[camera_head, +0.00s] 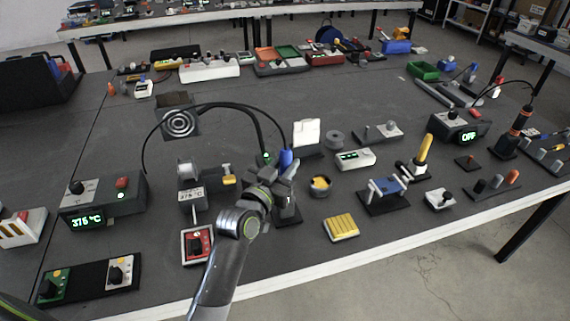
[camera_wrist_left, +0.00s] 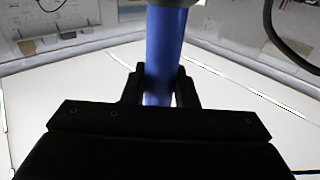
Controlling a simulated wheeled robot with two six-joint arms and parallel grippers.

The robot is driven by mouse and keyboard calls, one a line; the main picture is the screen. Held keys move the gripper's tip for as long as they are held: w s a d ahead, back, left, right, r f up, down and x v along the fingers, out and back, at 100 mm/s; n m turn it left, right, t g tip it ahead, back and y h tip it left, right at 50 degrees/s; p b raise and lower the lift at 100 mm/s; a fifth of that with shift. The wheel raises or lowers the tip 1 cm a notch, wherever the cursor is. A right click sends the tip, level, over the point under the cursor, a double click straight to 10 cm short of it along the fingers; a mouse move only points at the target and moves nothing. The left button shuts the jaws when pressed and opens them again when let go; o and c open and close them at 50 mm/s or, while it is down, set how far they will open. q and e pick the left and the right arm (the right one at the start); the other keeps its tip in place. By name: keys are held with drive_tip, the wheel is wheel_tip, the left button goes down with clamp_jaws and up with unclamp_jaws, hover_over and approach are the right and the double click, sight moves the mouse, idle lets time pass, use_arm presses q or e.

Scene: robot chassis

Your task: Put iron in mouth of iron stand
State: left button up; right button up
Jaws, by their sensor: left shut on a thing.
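The soldering iron has a blue handle (camera_head: 286,159) and a black cable arching up from it to the left. My left gripper (camera_head: 277,178) is shut on the handle, near the table's middle. In the left wrist view the blue handle (camera_wrist_left: 162,50) stands between the two black fingers. A dark stand (camera_head: 289,214) is directly under and partly behind the gripper. The iron's tip and the stand's mouth are hidden, so I cannot tell whether the tip is inside. My right gripper is not in view.
A soldering station (camera_head: 105,197) with a green display stands at left. A round tin (camera_head: 320,185), a yellow sponge (camera_head: 341,227) and a blue device (camera_head: 386,190) are to the right. A red-framed switch box (camera_head: 197,245) is close left of my arm. A second station (camera_head: 458,128) reads OFF.

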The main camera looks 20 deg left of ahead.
use_arm(q)
drive_tip(key=shift+f+b, duration=0.9)
drive_tip(key=shift+f, duration=0.2)
drive_tip(key=o, duration=1)
drive_tip(key=s+a+b, duration=0.3)
drive_tip(key=s, duration=1.4)
drive_tip(key=shift+a+f+b, duration=0.15)
drive_tip(key=shift+f+b, duration=0.05)
drive_tip(key=shift+b, duration=0.1)
drive_tip(key=shift+r, duration=0.1)
wheel_tip(320, 180, up, 10)
drive_tip(key=p, duration=0.9)
